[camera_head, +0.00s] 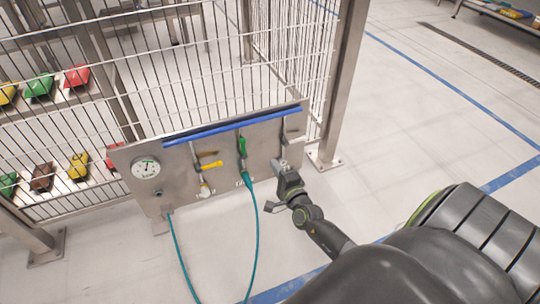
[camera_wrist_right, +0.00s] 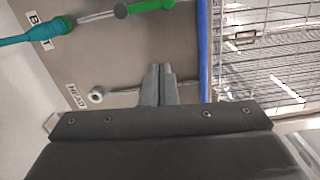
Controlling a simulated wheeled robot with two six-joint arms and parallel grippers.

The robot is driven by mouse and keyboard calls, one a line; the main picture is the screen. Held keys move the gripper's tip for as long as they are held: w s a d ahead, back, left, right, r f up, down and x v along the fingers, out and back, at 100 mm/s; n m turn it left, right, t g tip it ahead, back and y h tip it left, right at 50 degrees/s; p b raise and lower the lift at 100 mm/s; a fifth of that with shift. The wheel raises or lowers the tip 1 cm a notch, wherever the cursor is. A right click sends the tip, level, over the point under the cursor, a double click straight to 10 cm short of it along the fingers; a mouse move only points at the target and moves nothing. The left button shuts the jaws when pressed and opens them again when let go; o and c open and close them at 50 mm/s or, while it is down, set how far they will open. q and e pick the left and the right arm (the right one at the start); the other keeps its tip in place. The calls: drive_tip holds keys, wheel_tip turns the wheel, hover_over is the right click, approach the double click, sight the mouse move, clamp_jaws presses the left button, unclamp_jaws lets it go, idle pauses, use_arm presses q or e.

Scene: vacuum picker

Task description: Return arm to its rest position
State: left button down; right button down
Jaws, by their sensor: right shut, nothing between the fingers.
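My right gripper (camera_head: 282,165) is in front of the right end of a grey metal panel (camera_head: 222,163) on the wire fence. In the right wrist view its two fingers (camera_wrist_right: 161,70) are together with nothing between them. They show over the panel near a thin metal rod and a small round port beside a "HEAD" label (camera_wrist_right: 76,95). I cannot tell whether the fingertips touch the panel. My right arm (camera_head: 325,236) reaches in from the lower right. My left gripper is not in view.
The panel carries a gauge (camera_head: 146,167), a yellow-handled valve (camera_head: 210,165), a green-handled valve (camera_head: 242,146) with a teal hose (camera_head: 256,225), and a blue strip (camera_head: 225,126) along its top. A fence post (camera_head: 343,80) stands to the right.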

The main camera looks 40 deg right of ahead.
drive_tip(key=shift+s+a, duration=0.1)
drive_tip(key=shift+s, duration=0.3)
idle(0.3)
